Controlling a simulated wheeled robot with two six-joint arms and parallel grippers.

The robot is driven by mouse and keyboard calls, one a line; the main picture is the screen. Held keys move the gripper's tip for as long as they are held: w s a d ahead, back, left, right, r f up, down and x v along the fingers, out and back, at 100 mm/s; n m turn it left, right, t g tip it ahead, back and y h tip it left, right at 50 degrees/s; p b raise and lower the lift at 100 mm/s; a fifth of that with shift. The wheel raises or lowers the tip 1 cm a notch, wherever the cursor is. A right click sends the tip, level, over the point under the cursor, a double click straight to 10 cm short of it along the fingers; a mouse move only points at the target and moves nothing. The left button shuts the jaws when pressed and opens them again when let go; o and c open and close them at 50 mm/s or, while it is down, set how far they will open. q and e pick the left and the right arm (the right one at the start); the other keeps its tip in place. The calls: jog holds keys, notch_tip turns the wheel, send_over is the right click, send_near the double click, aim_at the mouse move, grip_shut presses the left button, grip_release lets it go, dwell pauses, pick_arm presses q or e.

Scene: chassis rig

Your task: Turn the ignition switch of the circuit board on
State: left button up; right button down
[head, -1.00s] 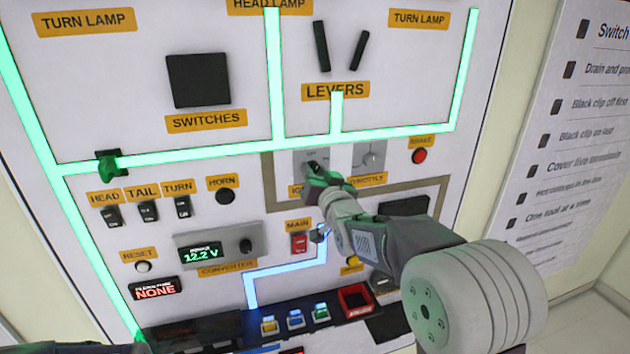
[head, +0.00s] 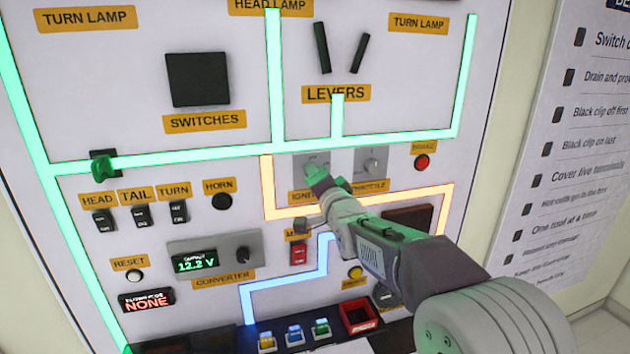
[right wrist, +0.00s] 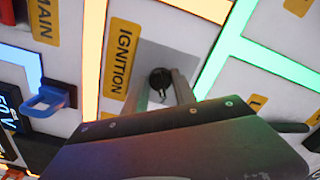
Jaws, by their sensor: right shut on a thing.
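The ignition switch is a small dark knob on a grey plate (head: 309,160), above the partly covered IGNITION label (head: 302,196). My right gripper (head: 314,172) is shut on the knob and hides most of it in the head view. In the right wrist view the black ignition switch knob (right wrist: 160,80) shows beside the IGNITION label (right wrist: 121,57), with my right gripper (right wrist: 170,88) at it. The trace (head: 267,185) around the ignition and throttle glows orange. My left gripper is not in view.
The throttle knob (head: 371,163) is close to the right of the ignition. A red MAIN switch (head: 298,253) and a small grey part (head: 302,226) are below. A converter display (head: 194,264) reads 12.2 V.

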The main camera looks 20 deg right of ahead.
dwell(0.3)
jog(key=c, duration=1)
grip_release()
jog(key=shift+s+d, duration=0.1)
jog(key=shift+s, duration=0.05)
jog(key=s+b, duration=0.3)
jog(key=s, duration=0.6)
jog(key=shift+d, duration=0.15)
